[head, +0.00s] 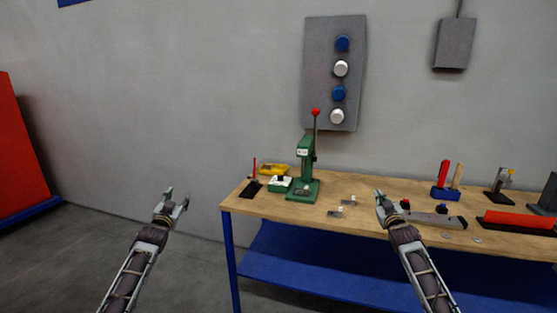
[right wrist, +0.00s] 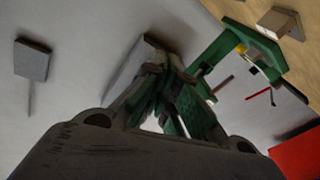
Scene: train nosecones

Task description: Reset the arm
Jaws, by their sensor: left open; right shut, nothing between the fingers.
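My left gripper (head: 177,196) is open and empty, held over the floor to the left of the workbench (head: 390,228). My right gripper (head: 381,193) is shut with nothing between its fingers, in front of the workbench's middle. Its closed fingers (right wrist: 165,72) fill the centre of the right wrist view. Both arms reach forward and up from the bottom of the head view. Neither gripper appears to hold or touch anything.
The workbench carries a green press (head: 304,180) with a red-knobbed lever, a yellow bin (head: 273,169), a green-and-white box (head: 280,184), small metal parts, a grey bar (head: 430,219) and a red block (head: 518,219). A red cabinet (head: 18,150) stands far left. The floor between is clear.

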